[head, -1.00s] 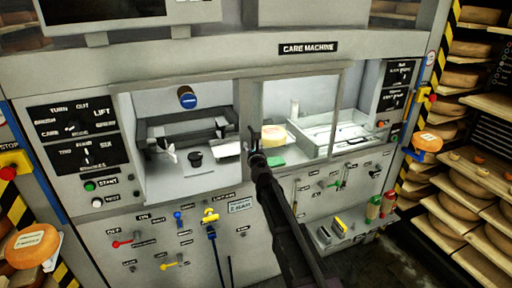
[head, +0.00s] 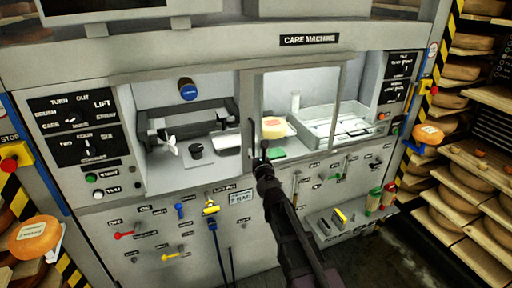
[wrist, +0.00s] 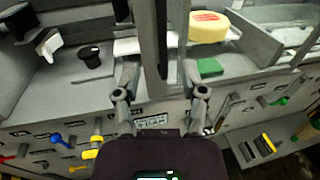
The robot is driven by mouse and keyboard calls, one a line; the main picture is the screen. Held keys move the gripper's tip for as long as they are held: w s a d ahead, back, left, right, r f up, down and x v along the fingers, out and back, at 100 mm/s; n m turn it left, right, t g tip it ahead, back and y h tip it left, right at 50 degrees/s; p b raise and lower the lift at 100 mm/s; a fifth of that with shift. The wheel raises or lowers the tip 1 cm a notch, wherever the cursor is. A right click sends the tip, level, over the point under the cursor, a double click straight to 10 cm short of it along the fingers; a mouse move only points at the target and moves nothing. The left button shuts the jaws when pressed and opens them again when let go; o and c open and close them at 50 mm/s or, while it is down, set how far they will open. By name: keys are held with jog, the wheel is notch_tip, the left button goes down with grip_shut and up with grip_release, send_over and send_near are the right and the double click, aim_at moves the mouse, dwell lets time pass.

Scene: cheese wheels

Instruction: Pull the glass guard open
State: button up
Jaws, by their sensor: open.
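The glass guard (head: 300,98) is a framed clear pane over the right half of the care machine's opening. A dark upright handle (head: 252,138) is on its left frame edge. In the wrist view the handle (wrist: 162,40) hangs straight ahead, between the lines of my two fingers. My gripper (head: 264,158) is at the lower left corner of the guard, close to the handle. In the wrist view my gripper (wrist: 161,75) has its fingers spread apart with nothing held. I cannot tell whether the fingers touch the handle or its frame.
The left half of the opening is uncovered, with a black cup (head: 196,151) inside. Behind the glass are a cheese (head: 274,127), a green block (head: 276,154) and a clear tray (head: 330,125). Levers and a small ledge (head: 345,222) line the front panel below.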

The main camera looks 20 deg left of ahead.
jog(key=shift+s+d, duration=0.35)
jog(key=shift+s, duration=0.3)
jog(key=shift+d, duration=0.1)
jog(key=d+f+m+g+h, duration=0.1)
jog(key=d+f+m+h, duration=0.25)
jog(key=d+m, duration=0.6)
jog(key=d+f+m+g+h, duration=0.25)
jog(key=d+m+h, duration=0.35)
jog(key=d, duration=0.6)
jog(key=d+f+m+g+h, duration=0.1)
jog(key=d+f+m+h, duration=0.2)
jog(key=d+m, duration=0.65)
jog(key=s+d+f+m+g+y, duration=0.2)
jog(key=s+d+f+m+g, duration=0.2)
jog(key=s+m, duration=0.4)
jog(key=s+d+f+m+g+y, duration=0.2)
jog(key=s+d+f+m+g, duration=0.3)
jog(key=s, duration=0.6)
jog(key=d+m+g, duration=0.2)
jog(key=m, duration=0.1)
jog(key=shift+f+m, duration=0.3)
